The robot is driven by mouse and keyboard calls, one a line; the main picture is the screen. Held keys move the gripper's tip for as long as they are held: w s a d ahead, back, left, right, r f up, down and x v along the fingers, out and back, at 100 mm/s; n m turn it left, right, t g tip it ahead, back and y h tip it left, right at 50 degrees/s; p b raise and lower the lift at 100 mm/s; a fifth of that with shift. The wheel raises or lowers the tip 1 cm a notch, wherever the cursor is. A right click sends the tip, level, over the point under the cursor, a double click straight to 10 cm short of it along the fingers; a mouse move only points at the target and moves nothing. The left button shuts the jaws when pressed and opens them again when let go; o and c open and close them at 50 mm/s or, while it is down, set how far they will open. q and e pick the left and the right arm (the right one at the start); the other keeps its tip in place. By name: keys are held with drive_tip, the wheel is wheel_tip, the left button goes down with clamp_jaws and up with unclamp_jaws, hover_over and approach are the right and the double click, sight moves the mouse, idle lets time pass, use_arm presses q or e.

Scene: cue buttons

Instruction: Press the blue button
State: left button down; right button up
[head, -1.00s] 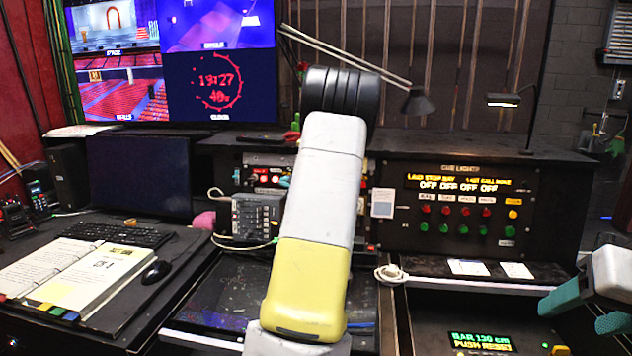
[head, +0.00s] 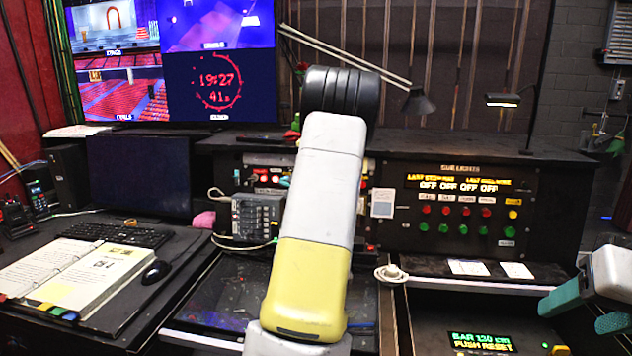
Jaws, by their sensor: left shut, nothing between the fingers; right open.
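No button that I can clearly tell is blue shows in the head view. The cue lights panel (head: 390,235) carries a row of red buttons (head: 447,210), a row of green buttons (head: 443,228) and a yellow button (head: 513,214). My large white and yellow arm crosses the middle and hides part of the consoles. My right gripper (head: 588,308), with teal fingers, is open and empty at the lower right edge.
A keyboard (head: 118,235), an open binder (head: 65,283) and a mouse (head: 156,272) lie on the left desk. A grey keypad box (head: 257,217) stands behind my arm. A lower console with a green text display (head: 480,341) is at the bottom right.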

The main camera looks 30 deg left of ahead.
idle(0.4)
use_arm(q)
drive_tip(key=shift+w+a, duration=0.15)
drive_tip(key=shift+w, duration=0.2)
drive_tip(key=shift+w+a+f, duration=0.1)
drive_tip(key=shift+w, duration=0.3)
idle(0.6)
drive_tip(key=shift+s, duration=0.15)
drive_tip(key=shift+s+d, duration=0.25)
drive_tip(key=shift+s, duration=0.35)
drive_tip(key=shift+s+d+r, duration=0.15)
drive_tip(key=shift+s+d, duration=0.1)
drive_tip(key=shift+s, duration=0.55)
drive_tip(key=shift+s+d+r, duration=0.2)
drive_tip(key=shift+s+d, duration=0.05)
drive_tip(key=shift+s, duration=0.55)
drive_tip(key=shift+s+d+r, duration=0.15)
drive_tip(key=shift+s+d, duration=0.1)
drive_tip(key=shift+s, duration=0.55)
